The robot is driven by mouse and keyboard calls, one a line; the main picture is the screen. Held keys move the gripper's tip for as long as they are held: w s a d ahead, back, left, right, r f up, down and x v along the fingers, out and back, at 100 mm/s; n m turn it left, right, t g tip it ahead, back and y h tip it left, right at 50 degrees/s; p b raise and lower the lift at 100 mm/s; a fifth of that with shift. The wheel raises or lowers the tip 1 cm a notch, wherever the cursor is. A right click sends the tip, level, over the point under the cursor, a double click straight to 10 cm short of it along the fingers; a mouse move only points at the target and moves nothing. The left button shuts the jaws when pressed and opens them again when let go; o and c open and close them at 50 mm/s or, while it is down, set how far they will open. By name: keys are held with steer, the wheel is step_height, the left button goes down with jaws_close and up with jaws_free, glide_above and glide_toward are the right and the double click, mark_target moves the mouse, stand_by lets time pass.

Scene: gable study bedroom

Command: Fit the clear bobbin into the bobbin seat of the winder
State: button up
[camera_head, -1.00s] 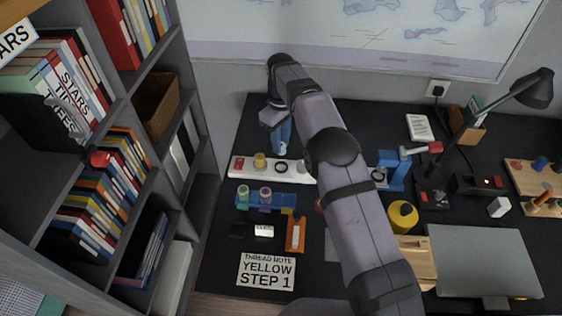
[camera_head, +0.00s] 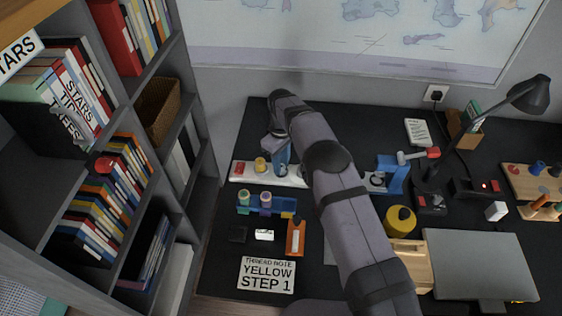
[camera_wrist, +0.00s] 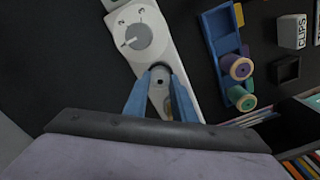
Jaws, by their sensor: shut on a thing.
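The winder (camera_head: 240,171) is a long white base with a red part and a yellow part at its left. Its grey dial with a lever (camera_wrist: 140,42) shows in the wrist view. My gripper (camera_head: 282,168) points down at the winder, right of the yellow part, with blue fingers. In the wrist view, my gripper (camera_wrist: 160,82) is shut on a small pale round piece with a dark centre hole, the clear bobbin (camera_wrist: 160,76). The bobbin is over or at the winder's seat area. The seat is hidden behind it, and I cannot tell whether they touch.
A blue rack (camera_head: 285,205) with green and purple spools stands in front of the winder. An orange piece (camera_head: 296,238) and a note card (camera_head: 267,275) lie nearer. A blue device with a red-ended handle (camera_head: 393,172) and a yellow round container (camera_head: 401,219) are to the right.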

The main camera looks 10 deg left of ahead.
steer(key=shift+f, duration=0.1)
steer(key=o, duration=1)
step_height(320, 180, up, 12)
steer(key=shift+r+b, duration=0.15)
steer(key=shift+b, duration=0.8)
